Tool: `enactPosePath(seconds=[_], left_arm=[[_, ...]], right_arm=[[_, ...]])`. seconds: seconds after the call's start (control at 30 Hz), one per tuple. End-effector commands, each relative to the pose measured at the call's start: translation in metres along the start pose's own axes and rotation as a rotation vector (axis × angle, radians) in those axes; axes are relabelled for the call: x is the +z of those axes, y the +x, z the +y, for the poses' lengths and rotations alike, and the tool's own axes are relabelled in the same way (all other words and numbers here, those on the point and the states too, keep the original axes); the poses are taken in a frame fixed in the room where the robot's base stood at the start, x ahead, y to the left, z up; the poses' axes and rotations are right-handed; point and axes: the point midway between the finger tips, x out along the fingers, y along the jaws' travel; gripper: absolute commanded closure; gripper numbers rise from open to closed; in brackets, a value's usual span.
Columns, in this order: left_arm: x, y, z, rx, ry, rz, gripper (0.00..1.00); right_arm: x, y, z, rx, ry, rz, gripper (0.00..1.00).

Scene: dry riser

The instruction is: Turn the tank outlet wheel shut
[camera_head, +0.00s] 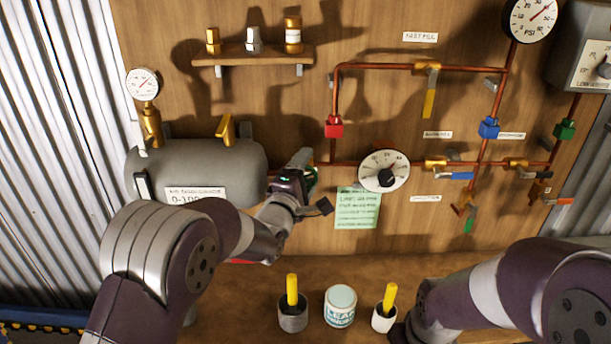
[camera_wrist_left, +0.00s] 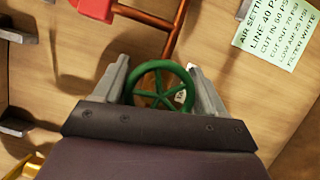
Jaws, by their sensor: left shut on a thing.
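The tank outlet wheel is a green spoked handwheel (camera_wrist_left: 158,95) in the left wrist view, on the copper pipe at the grey tank's right end. In the head view only a bit of its green (camera_head: 311,180) shows beside my gripper. My left gripper (camera_head: 303,168) is shut on the wheel, with one finger on each side of its rim in the left wrist view (camera_wrist_left: 160,82). The grey tank (camera_head: 228,160) lies left of it. My right arm comes in at the lower right; its gripper is not clearly in view.
A white dial (camera_head: 384,171) and a green note (camera_head: 358,208) are close right of the wheel. A red block (camera_head: 334,127) sits on the pipe above. Valves and copper pipes fill the right. Two cups and a tin (camera_head: 340,306) stand on the bench below.

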Motion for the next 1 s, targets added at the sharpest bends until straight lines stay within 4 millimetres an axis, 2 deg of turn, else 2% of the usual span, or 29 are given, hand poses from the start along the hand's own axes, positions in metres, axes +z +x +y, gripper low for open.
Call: enactPosePath(seconds=[0.33, 0.87, 0.9, 0.97, 1.0], left_arm=[[0.0004, -0.0003, -0.003, -0.059, 0.134, -0.001, 0.59], [0.0006, -0.0003, -0.0037, -0.071, 0.16, -0.002, 0.59], [0.0006, -0.0004, -0.0037, -0.071, 0.16, -0.002, 0.23], [0.0005, -0.0003, -0.0036, -0.071, 0.16, -0.002, 0.07], [0.0005, -0.0003, -0.0033, -0.07, 0.159, -0.001, 0.07]], right_arm=[[0.0006, 0.0055, 0.0, 0.0, 0.0, 0.0, 0.57], [0.0007, 0.006, 0.0, 0.0, 0.0, 0.0, 0.57], [0.0007, 0.006, 0.0, 0.0, 0.0, 0.0, 0.57], [0.0007, 0.006, 0.0, 0.0, 0.0, 0.0, 0.57], [0.0007, 0.006, 0.0, 0.0, 0.0, 0.0, 0.57]])
